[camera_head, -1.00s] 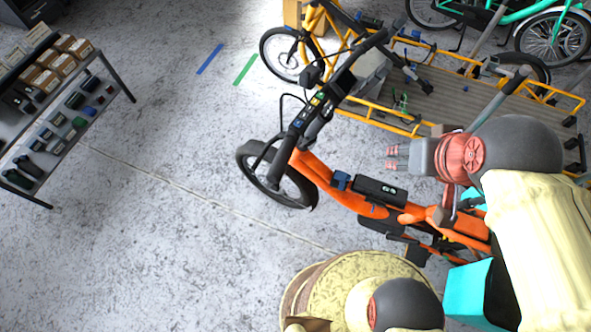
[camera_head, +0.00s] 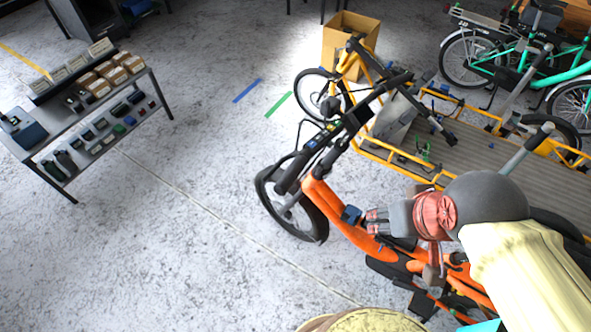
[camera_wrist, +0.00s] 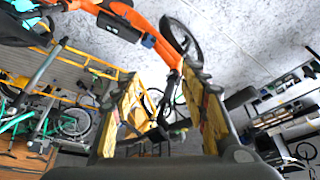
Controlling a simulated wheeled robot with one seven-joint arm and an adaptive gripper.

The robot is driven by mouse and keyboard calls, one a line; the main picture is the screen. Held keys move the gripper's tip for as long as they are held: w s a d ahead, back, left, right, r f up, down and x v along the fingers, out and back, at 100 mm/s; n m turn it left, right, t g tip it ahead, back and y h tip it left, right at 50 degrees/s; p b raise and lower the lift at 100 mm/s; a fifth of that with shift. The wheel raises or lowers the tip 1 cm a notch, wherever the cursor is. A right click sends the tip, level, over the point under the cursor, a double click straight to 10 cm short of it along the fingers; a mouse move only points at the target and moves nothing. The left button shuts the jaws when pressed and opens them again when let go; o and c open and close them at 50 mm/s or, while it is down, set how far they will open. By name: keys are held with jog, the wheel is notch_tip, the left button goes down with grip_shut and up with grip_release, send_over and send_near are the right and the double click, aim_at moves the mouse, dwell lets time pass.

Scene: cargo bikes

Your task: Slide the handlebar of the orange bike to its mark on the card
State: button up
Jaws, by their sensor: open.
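The orange bike (camera_head: 345,222) stands at the centre of the head view, its front wheel (camera_head: 290,205) toward the left. Its dark handlebar (camera_head: 350,122) runs diagonally above the front wheel, with small coloured marks near the middle; I cannot make out a card or a particular mark. My gripper (camera_head: 373,221) is open and appears over the bike's frame, below and right of the handlebar, apart from it. In the wrist view the tan finger pads are spread wide, and the orange frame (camera_wrist: 155,42) shows above them. Dark bars show between the fingers; I cannot tell which part they are.
A yellow cargo bike (camera_head: 440,180) with a flat deck stands close behind the handlebar. Teal bikes (camera_head: 500,65) and a cardboard box (camera_head: 350,38) are farther back. A shelf table (camera_head: 90,110) stands at left. Blue and green tape strips (camera_head: 278,104) lie on the floor. The floor at lower left is clear.

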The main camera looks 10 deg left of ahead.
aim_at(278, 194)
jog(key=s+a+f+n+h+b, duration=0.1)
jog(key=a+f+n+h+b, duration=0.1)
jog(key=a+f+n+h, duration=0.45)
jog(key=s+a+f+n+h+b, duration=0.1)
jog(key=a+f+n+b, duration=0.25)
jog(key=f+n, duration=0.7)
jog(key=w+a+r+n+t, duration=0.2)
jog(key=w+a+n+t, duration=0.1)
jog(key=a+n+t, duration=0.1)
jog(key=w+a+r+n+t, duration=0.3)
jog(key=a+n+t, duration=0.1)
jog(key=a, duration=0.1)
jog(key=w+a+r+n+t, duration=0.2)
jog(key=w+a+n+t, duration=0.2)
jog(key=a, duration=0.1)
jog(key=shift+r+y+b, duration=0.25)
jog(key=shift+r+b, duration=0.05)
jog(key=shift+r, duration=0.05)
jog(key=shift+r+t, duration=0.2)
jog(key=shift+t, duration=0.1)
jog(key=shift+n, duration=0.3)
jog(key=shift+b+x, duration=1.05)
jog(key=shift+x, duration=2.8)
jog(key=shift+c, duration=0.9)
grip_shut()
